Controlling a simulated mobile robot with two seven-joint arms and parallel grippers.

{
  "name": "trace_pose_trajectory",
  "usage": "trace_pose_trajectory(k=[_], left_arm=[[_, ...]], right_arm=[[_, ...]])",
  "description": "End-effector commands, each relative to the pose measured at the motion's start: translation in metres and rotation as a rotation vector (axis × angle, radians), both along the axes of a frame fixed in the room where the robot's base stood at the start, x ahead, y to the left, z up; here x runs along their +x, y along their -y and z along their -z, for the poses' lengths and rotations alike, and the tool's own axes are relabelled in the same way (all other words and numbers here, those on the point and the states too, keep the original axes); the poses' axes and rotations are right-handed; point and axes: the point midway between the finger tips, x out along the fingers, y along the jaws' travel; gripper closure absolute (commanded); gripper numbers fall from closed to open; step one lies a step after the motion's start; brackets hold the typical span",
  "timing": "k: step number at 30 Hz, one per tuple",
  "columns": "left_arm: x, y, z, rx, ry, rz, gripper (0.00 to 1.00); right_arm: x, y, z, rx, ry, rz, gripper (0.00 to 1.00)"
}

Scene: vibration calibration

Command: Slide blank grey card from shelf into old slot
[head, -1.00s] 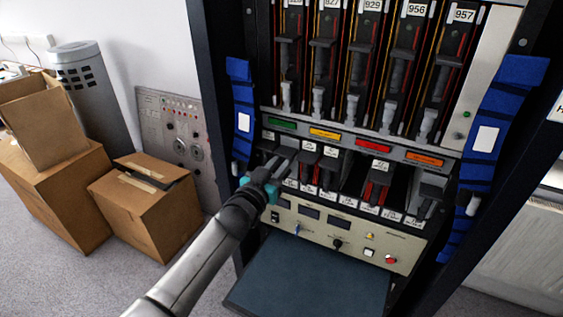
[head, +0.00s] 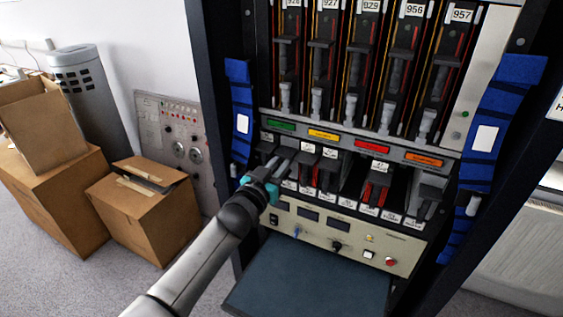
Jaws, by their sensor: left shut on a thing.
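My left gripper (head: 271,177) is at the left end of the rack's lower row of slots (head: 350,160). It is shut on a grey card (head: 284,164), which is small in view and partly covered by the fingers. The card is at the mouth of the left slots; I cannot tell how far inside it is. The dark shelf (head: 310,280) juts out below the control panel and its visible top is bare. My right gripper is not in view.
Other cards with tall handles (head: 330,75) fill the upper row. A cream control panel (head: 345,235) with knobs and buttons lies just under the lower slots. Blue straps (head: 490,130) hang on both rack posts. Cardboard boxes (head: 150,215) stand on the floor at left.

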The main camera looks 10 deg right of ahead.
Motion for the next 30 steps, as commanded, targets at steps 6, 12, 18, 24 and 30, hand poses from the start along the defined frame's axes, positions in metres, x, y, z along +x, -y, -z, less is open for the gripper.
trace_pose_trajectory(k=[6, 12, 18, 24, 30], left_arm=[[0.0003, 0.0009, -0.0020, -0.002, 0.002, 0.001, 0.60], [0.0002, 0.0006, -0.0016, -0.002, 0.002, 0.001, 0.45], [0.0001, 0.0000, 0.0001, 0.001, -0.001, -0.001, 0.45], [0.0002, 0.0000, 0.0025, 0.000, 0.000, 0.000, 0.45], [0.0001, 0.0002, 0.0066, 0.000, 0.000, 0.000, 0.45]], right_arm=[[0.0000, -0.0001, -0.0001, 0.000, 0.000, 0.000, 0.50], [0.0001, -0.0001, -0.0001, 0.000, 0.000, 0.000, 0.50], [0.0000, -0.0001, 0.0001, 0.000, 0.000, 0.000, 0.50], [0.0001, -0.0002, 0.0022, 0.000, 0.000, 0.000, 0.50], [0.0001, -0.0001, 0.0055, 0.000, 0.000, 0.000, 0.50]])
